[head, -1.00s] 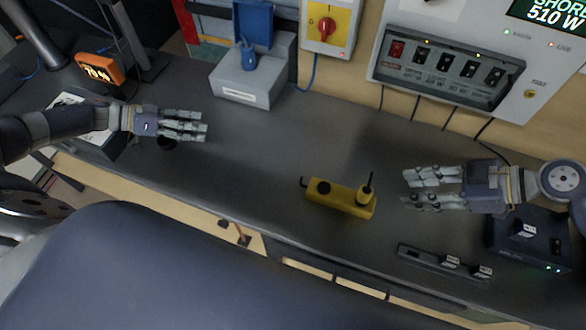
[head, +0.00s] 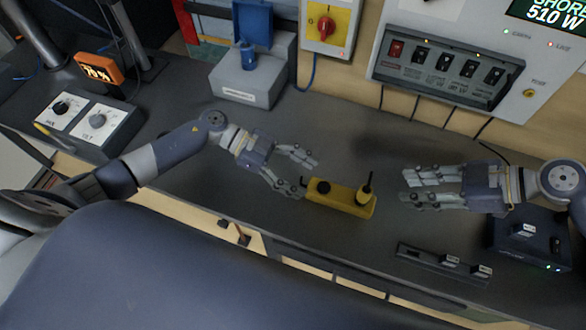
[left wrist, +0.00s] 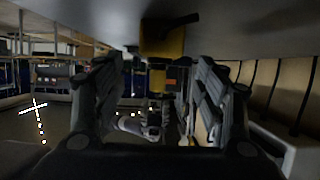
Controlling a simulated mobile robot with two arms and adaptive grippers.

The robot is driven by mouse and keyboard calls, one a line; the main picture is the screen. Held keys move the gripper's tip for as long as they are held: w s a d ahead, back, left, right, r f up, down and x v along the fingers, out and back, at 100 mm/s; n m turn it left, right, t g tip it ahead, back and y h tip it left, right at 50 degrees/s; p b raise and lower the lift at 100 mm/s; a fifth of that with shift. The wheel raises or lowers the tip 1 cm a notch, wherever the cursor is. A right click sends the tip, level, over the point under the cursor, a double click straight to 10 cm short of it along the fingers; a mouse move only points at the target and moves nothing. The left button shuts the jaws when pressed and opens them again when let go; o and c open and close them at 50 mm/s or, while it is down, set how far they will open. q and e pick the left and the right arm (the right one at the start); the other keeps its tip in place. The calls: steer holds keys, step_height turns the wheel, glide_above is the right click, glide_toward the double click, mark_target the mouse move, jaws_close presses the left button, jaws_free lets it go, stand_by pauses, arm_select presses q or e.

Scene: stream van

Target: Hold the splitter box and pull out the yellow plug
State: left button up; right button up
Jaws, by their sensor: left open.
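The yellow splitter box (head: 340,198) lies on the grey counter in the middle of the head view. A black round plug or socket (head: 322,187) is on its left end. In the left wrist view, the box (left wrist: 160,45) shows at the top, beyond and between the open fingers. My right gripper (head: 404,187) is open and empty, right of the box and apart from it.
A grey case with a blue lid (head: 253,75) stands at the back. A breaker panel (head: 445,70) is on the wall. A dark box (head: 525,240) and a slotted strip (head: 440,265) lie at the right. A white knob panel (head: 95,122) is at the left.

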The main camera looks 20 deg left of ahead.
mark_target(326, 189)
arm_select(q)
steer(key=x, duration=0.9)
steer(key=shift+c, duration=0.2)
